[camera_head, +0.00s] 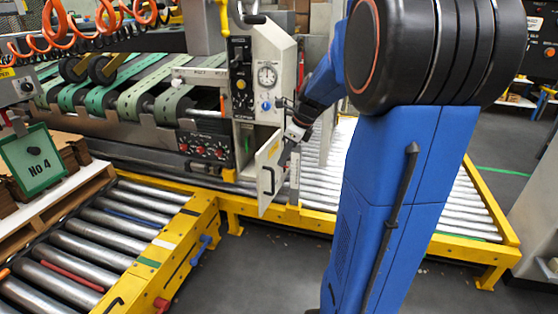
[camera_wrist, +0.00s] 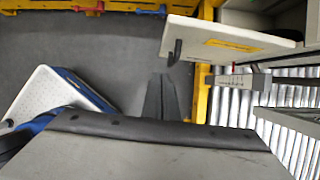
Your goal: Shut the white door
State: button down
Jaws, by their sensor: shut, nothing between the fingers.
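The white door (camera_head: 268,172) stands open, swung out from the grey machine cabinet (camera_head: 268,75). It has a dark handle and a yellow label. It also shows at the top right of the wrist view (camera_wrist: 225,38), with its dark handle (camera_wrist: 175,52) near its left edge. My gripper (camera_wrist: 160,76) is shut and empty, its dark fingers below and left of the handle in the wrist view. In the head view my wrist is beside the door's right side, and the fingertips cannot be made out there. I see no clear contact with the door.
A yellow-framed roller conveyor (camera_head: 335,215) runs beneath the door area, and another (camera_head: 95,235) lies at the left. A grey metal bracket (camera_wrist: 238,82) sticks out just below the door in the wrist view. Open grey floor (camera_head: 265,265) lies in front.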

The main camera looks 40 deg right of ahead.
aim_at(265, 172)
jog(key=shift+w+a+f, duration=0.65)
jog(key=shift+w+f, duration=0.3)
jog(key=shift+f, duration=0.3)
jog(key=shift+w+a+f, duration=0.65)
jog(key=shift+w+f, duration=0.35)
jog(key=shift+f, duration=0.2)
jog(key=shift+w+a+f, duration=0.65)
jog(key=shift+w+f, duration=0.3)
jog(key=shift+f, duration=0.3)
